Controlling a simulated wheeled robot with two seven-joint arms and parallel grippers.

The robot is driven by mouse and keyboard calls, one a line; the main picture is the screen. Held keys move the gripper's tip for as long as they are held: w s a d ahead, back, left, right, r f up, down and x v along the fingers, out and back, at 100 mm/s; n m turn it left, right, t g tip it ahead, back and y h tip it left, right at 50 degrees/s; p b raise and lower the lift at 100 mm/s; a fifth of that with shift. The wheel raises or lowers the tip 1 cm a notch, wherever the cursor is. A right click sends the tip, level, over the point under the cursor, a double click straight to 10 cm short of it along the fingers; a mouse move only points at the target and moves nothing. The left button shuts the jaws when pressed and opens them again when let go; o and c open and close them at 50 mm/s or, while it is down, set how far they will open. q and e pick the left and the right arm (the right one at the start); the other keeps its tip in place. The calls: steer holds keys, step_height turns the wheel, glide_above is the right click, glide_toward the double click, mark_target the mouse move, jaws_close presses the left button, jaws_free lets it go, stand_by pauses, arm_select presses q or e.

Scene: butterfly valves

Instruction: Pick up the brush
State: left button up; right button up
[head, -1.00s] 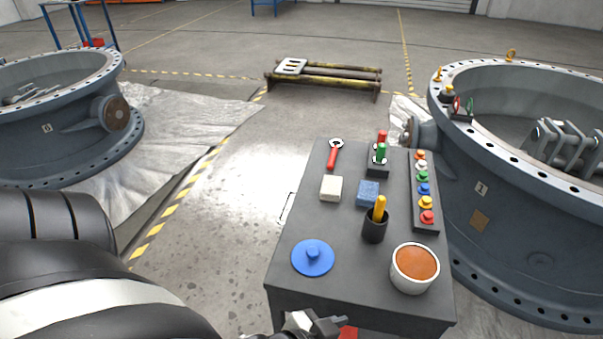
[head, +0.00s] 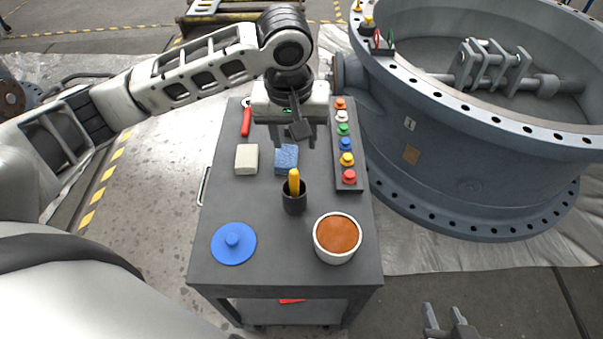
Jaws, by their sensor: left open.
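The brush shows as a yellow handle (head: 294,183) standing upright in a black cup (head: 295,202) on the cart. Its lower end is hidden inside the cup. My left gripper (head: 293,138) points down over the cart, just beyond the brush in the picture, with its fingers apart and nothing between them. It appears above the blue sponge and does not touch the brush. My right gripper (head: 445,320) is at the bottom edge, right of the cart, with its fingers apart and empty.
The dark cart top (head: 205,265) also holds a blue lid (head: 234,243), a white pot of orange-brown content (head: 337,236), a white block (head: 247,159), a blue sponge (head: 286,160), a red-handled tool (head: 246,122) and a strip of coloured knobs (head: 345,165). A large valve (head: 450,150) stands close right.

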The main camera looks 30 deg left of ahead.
mark_target(294, 172)
arm_select(q)
steer(key=shift+n, duration=0.3)
steer(key=f, duration=0.3)
steer(key=a+f, duration=0.1)
steer(key=f, duration=0.2)
steer(key=w+f+b, duration=0.1)
steer(key=f, duration=0.2)
steer(key=shift+w+a+f, duration=0.1)
steer(key=shift+a+f, duration=0.15)
steer(key=shift+a, duration=0.05)
steer(key=shift+w+d+f+b, duration=0.1)
steer(key=shift+w+f+b, duration=0.1)
steer(key=shift+f, duration=1.15)
steer(key=shift+w+d+f+b, duration=0.1)
steer(key=shift+f+b, duration=0.05)
steer(key=shift+f, duration=1.15)
jaws_close()
